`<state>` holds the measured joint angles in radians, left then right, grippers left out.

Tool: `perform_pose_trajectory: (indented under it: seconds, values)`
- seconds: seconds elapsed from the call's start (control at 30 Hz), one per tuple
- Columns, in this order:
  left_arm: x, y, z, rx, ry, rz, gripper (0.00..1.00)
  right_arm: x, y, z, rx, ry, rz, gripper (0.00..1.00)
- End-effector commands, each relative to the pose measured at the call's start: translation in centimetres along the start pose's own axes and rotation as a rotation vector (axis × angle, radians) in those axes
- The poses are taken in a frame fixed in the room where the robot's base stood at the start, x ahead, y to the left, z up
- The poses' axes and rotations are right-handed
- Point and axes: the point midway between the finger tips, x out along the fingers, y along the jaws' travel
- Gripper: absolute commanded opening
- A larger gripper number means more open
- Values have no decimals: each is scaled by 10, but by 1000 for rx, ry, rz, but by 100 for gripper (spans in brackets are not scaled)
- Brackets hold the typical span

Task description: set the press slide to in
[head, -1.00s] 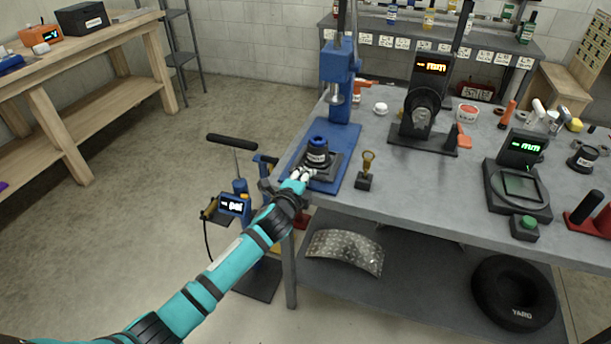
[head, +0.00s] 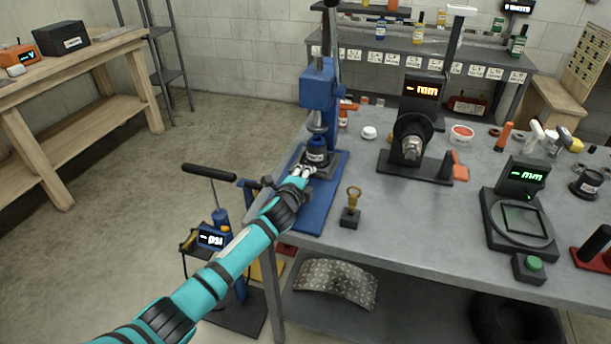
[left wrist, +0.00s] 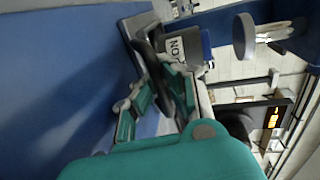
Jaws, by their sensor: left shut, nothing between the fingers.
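The blue press (head: 318,85) stands at the left end of the grey bench, with its ram (head: 317,122) pointing down. Its dark slide plate (head: 338,161) sits on the blue base (head: 308,210) and carries a dark labelled cup with a blue top (head: 317,152). The cup is under or almost under the ram. My left gripper (head: 301,172) is shut and empty at the near side of the slide, seemingly touching it. In the left wrist view the labelled cup (left wrist: 182,48) is just beyond the fingers, with the round ram end (left wrist: 243,36) to its right. My right gripper is out of view.
A small stand with a brass piece (head: 350,210) is right of the press base. A dial gauge stand (head: 412,140) and a display unit (head: 520,215) are farther right. A pump with a black handle (head: 212,235) stands on the floor left of the bench.

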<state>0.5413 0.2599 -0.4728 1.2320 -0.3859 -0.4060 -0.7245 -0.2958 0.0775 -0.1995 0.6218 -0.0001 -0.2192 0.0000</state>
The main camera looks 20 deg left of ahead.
Motion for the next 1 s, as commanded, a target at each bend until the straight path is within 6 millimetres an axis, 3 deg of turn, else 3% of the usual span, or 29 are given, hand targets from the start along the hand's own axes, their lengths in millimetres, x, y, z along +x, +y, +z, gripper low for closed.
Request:
perform_pose_trajectory:
  seconds: [0.03,0.13,0.53,0.67,1.0]
  values:
    - [0,1,0,1,0,1,9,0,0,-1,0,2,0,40]
    - [0,1,0,0,0,1,21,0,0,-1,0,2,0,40]
    - [-9,2,0,0,1,1,21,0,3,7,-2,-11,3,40]
    - [-28,2,0,2,2,1,21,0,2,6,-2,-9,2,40]
    - [-97,2,0,0,1,1,21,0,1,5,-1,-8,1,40]
